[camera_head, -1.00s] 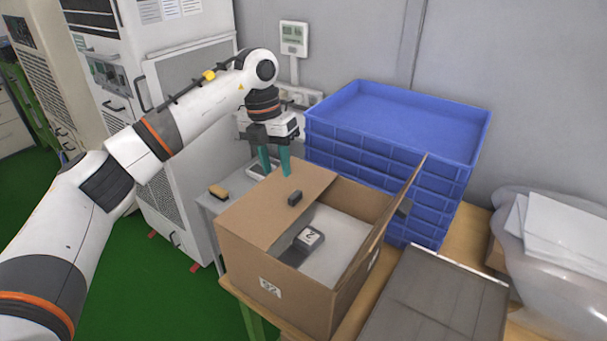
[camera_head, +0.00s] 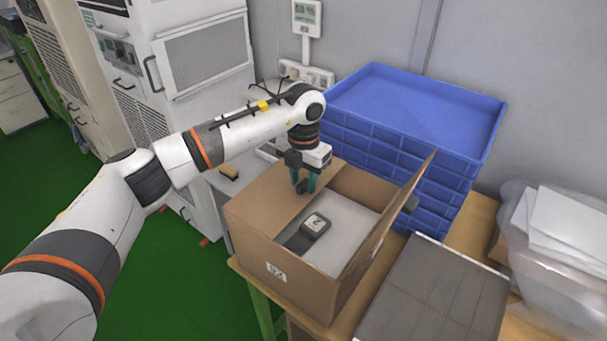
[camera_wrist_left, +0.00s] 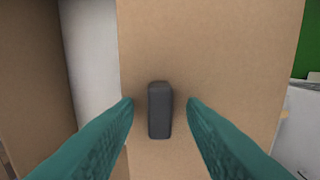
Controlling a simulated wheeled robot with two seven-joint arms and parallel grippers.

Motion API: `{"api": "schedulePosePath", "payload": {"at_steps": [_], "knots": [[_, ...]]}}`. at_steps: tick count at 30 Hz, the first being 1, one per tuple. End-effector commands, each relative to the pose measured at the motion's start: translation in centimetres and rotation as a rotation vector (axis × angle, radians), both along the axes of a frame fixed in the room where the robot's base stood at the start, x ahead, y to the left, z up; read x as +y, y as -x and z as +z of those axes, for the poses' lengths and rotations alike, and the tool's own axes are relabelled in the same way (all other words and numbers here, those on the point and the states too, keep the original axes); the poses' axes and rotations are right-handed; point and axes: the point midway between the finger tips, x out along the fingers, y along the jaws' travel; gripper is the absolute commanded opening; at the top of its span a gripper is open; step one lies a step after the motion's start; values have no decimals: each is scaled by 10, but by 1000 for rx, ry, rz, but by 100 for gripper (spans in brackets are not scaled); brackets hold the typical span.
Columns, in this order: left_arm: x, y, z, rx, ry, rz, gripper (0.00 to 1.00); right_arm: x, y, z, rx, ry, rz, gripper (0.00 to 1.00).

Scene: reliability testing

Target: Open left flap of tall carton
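The tall carton (camera_head: 249,253) stands on the wooden table. Its left flap (camera_head: 262,200) lies flat over the left part of the opening, with a small dark handle block on it. My left gripper (camera_head: 305,187) is over this flap, its teal fingers pointing down. In the left wrist view the handle (camera_wrist_left: 159,110) stands between the two open fingers (camera_wrist_left: 160,105), with a gap on each side. The right flap (camera_head: 395,215) stands up, tilted outward, with a dark block on its outer face. A dark device with a white label (camera_head: 315,224) lies inside the carton. My right gripper is not in view.
A stack of blue crates (camera_head: 415,110) stands behind the carton. A grey flat panel (camera_head: 436,296) lies to its right, and a clear bin with white sheets (camera_head: 560,235) is at far right. A grey cabinet (camera_head: 205,60) stands behind my left arm.

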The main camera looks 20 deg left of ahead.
Motion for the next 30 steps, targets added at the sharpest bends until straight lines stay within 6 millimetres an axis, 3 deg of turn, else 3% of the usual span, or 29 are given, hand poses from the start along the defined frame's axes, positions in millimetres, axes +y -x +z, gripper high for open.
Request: {"api": "schedulePosePath", "payload": {"at_steps": [10,17,30], "knots": [[0,0,-4,0,1,0,36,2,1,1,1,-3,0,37],[0,0,-4,0,1,0,0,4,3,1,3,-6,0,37],[2,4,1,11,35,2,0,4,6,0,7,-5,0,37]]}}
